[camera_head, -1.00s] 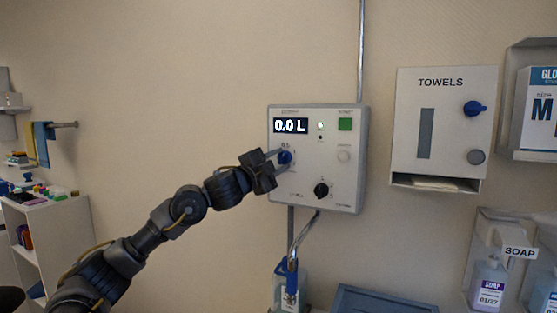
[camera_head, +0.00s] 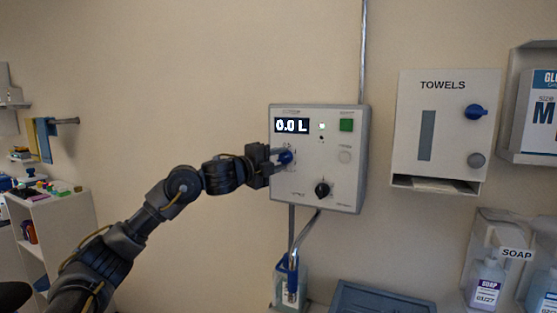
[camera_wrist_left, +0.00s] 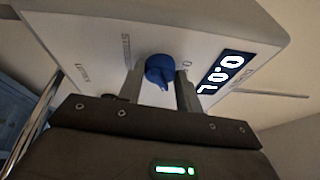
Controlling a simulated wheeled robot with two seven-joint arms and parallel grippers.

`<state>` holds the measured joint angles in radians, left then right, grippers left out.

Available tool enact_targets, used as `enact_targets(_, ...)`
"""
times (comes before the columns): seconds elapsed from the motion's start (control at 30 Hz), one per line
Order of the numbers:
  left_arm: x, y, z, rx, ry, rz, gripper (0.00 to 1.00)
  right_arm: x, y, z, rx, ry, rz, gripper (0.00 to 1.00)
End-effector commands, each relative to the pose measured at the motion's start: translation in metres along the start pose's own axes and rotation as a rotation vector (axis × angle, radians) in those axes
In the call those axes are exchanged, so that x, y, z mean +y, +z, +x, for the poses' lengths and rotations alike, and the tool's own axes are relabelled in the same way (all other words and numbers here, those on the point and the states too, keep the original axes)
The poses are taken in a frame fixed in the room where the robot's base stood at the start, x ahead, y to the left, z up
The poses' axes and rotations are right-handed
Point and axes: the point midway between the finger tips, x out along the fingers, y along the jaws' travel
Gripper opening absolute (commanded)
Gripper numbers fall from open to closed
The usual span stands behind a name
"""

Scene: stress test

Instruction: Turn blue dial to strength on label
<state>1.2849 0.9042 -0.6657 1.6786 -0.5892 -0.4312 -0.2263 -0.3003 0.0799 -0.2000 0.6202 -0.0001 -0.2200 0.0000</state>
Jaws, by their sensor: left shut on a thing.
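The blue dial (camera_head: 286,157) is on the left side of a grey wall-mounted dispenser panel (camera_head: 335,165), under a display (camera_head: 291,125) reading "0.0 L". My left gripper (camera_head: 281,156) is shut on the dial, with one finger on each side of it. In the left wrist view the blue dial (camera_wrist_left: 160,70) sits between the two fingers (camera_wrist_left: 160,88), its pointer towards the gripper body. The small print around the dial is too small to read fully. My right gripper is not in view.
A black knob (camera_head: 322,189) and a green button (camera_head: 346,125) are on the same panel. A shelf (camera_head: 60,225) stands at left.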

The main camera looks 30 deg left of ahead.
Motion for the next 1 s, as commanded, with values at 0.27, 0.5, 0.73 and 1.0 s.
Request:
enact_targets(0.27, 0.000, 0.000, 0.000, 0.000, 0.000, 0.001, 0.12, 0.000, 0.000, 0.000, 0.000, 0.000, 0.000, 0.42)
enact_targets(0.5, 0.000, 0.000, 0.000, 0.000, 0.000, 0.000, 0.56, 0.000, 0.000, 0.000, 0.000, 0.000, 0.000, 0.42)
enact_targets(0.73, 0.000, 0.000, 0.000, 0.000, 0.000, 0.000, 0.56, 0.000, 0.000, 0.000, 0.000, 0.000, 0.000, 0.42)
enact_targets(1.0, 0.004, 0.000, -0.030, -0.002, -0.003, 0.004, 0.56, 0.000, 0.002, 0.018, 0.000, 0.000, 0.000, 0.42)
